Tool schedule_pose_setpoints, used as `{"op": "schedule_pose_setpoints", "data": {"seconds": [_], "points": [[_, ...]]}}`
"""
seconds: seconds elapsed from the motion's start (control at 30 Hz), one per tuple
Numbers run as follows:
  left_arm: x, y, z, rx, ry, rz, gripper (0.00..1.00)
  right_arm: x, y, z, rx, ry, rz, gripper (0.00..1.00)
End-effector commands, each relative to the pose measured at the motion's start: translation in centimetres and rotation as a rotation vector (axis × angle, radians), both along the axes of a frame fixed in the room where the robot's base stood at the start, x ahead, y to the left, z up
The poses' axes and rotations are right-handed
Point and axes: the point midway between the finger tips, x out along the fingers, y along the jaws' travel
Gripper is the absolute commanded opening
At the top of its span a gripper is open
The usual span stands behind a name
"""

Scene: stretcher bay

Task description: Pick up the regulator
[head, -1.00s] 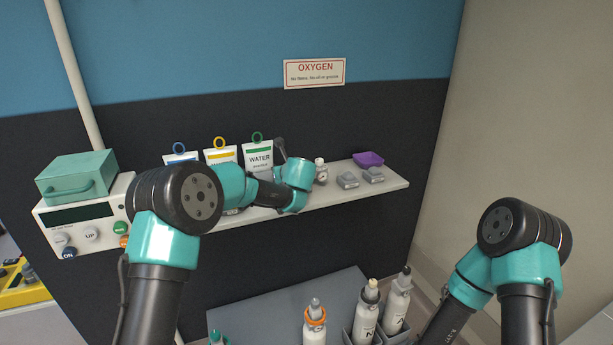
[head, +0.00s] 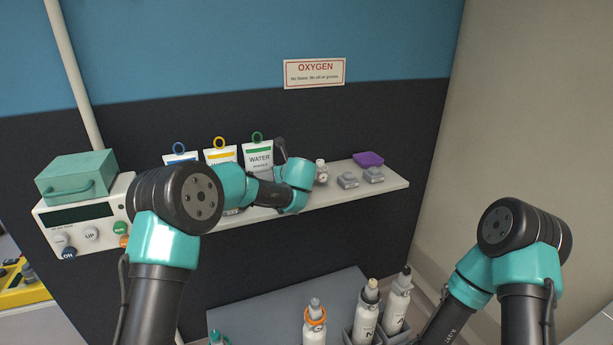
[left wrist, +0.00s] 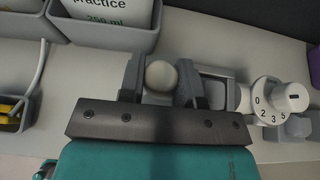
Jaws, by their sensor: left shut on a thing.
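The regulator is a pale metal fitting with a numbered white dial (left wrist: 268,103); in the head view its right part (head: 321,171) shows on the wall shelf, just right of my left wrist. In the left wrist view my left gripper (left wrist: 160,88) has its two dark fingers on either side of the regulator's body, with a round pale end showing between them. It is shut on the regulator. My own wrist hides the gripper and the rest of the regulator in the head view. My right arm is at the lower right, with its gripper out of view.
The shelf (head: 395,186) also holds several water pouches (head: 258,160) in grey bins to the left, and two grey blocks (head: 347,180) and a purple tray (head: 368,159) to the right. Below, bottles (head: 314,325) stand by a grey panel. A monitor (head: 85,225) sits at left.

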Motion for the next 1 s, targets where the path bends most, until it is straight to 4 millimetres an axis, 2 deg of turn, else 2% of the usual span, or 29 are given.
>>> {"op": "schedule_pose_setpoints", "data": {"seconds": [0.27, 1.0], "points": [[0.0, -0.2, -0.1, 0.0, 0.004, -0.004, 0.0, 0.0, 0.0, 0.0, 0.0, 0.0, 0.0, 0.64], [0.0, 0.0, 2.6, -0.001, -0.003, 0.0, 0.0, 0.0, 0.0, 0.0, 0.0, 0.0, 0.0, 0.64]]}}
